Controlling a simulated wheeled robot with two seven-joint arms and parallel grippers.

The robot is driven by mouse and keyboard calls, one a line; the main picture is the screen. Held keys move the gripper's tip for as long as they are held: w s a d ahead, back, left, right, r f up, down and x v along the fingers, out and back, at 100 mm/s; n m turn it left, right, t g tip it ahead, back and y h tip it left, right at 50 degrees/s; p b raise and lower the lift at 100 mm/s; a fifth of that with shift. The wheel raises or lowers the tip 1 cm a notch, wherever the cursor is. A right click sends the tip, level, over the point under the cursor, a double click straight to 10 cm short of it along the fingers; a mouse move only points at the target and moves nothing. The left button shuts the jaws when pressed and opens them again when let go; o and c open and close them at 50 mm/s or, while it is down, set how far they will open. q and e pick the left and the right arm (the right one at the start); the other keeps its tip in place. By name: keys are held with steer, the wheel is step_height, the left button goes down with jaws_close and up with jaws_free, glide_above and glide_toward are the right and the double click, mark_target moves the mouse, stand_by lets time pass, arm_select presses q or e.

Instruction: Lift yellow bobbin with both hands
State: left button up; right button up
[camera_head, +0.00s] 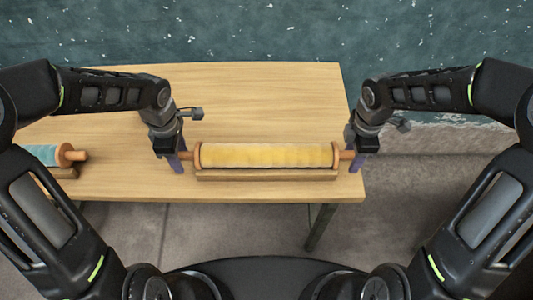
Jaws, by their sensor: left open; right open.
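The yellow bobbin (265,156) lies level across a wooden cradle (265,174) near the front edge of the table. It has a brown flange and a thin handle at each end. My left gripper (177,163) points down at the bobbin's left handle, its fingers beside or around it. My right gripper (357,163) points down at the right handle in the same way. Both grippers are open. The fingers partly hide the handle ends, so I cannot tell whether they touch.
The wooden table (260,95) is bare behind the bobbin. A teal bobbin (42,154) on its own support is at the left, partly hidden by my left arm. The table's right edge is close to my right gripper. Grey paving and dark green water lie beyond.

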arm_select(q)
steer(key=shift+c, duration=0.4)
arm_select(e)
steer(key=shift+c, duration=0.3)
arm_select(q)
jaws_close()
arm_select(e)
jaws_close()
stand_by(0.4)
